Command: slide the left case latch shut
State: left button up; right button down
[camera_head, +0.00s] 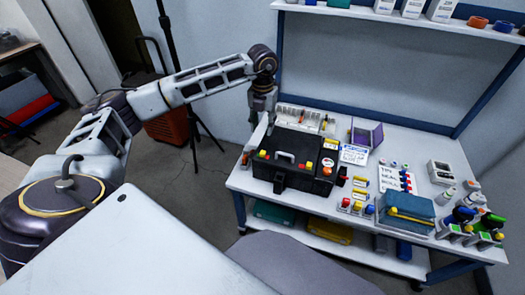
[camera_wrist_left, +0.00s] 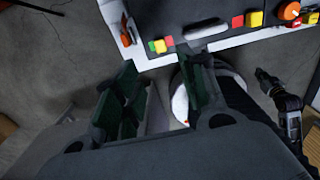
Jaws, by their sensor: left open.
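The black case (camera_head: 291,172) stands on the workbench, with a grey handle on its top; the case also shows at the top of the left wrist view (camera_wrist_left: 207,42). A small yellow-and-red piece (camera_head: 264,154), apparently the left latch, sits at its left; it also shows in the left wrist view (camera_wrist_left: 161,45). Whether it is shut I cannot tell. A similar pair (camera_wrist_left: 247,20) sits right of the handle. My left gripper (camera_wrist_left: 160,88) is open and empty, its dark green fingers apart and clear of the latch. In the head view the left gripper (camera_head: 262,130) is by the case's back left corner.
The workbench (camera_head: 400,238) holds a purple-framed stand (camera_head: 367,133), a blue case (camera_head: 406,208) and several bottles to the right. An orange-handled tool (camera_wrist_left: 126,36) lies left of the case. A dark arm end (camera_wrist_left: 268,82), possibly my right gripper, shows at right.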

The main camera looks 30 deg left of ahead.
aim_at(263, 152)
pick_arm(q)
notch_tip(263, 152, down, 12)
jog(key=shift+r+b, duration=0.1)
jog(key=shift+b, duration=0.65)
jog(key=shift+f, duration=0.9)
pick_arm(e)
jog(key=shift+w+a+r, duration=0.15)
jog(key=shift+a+r, duration=0.1)
jog(key=shift+r, duration=0.6)
jog(key=shift+w+a+r, duration=0.2)
jog(key=shift+a+r, duration=0.1)
jog(key=shift+r, duration=0.6)
jog(key=shift+w+a+r, duration=0.15)
jog(key=shift+a+r, duration=0.1)
jog(key=shift+r, duration=0.6)
pick_arm(q)
grip_shut()
pick_arm(e)
jog(key=shift+s+f, duration=0.1)
jog(key=shift+f, duration=0.1)
pick_arm(q)
jog(key=shift+d, duration=0.1)
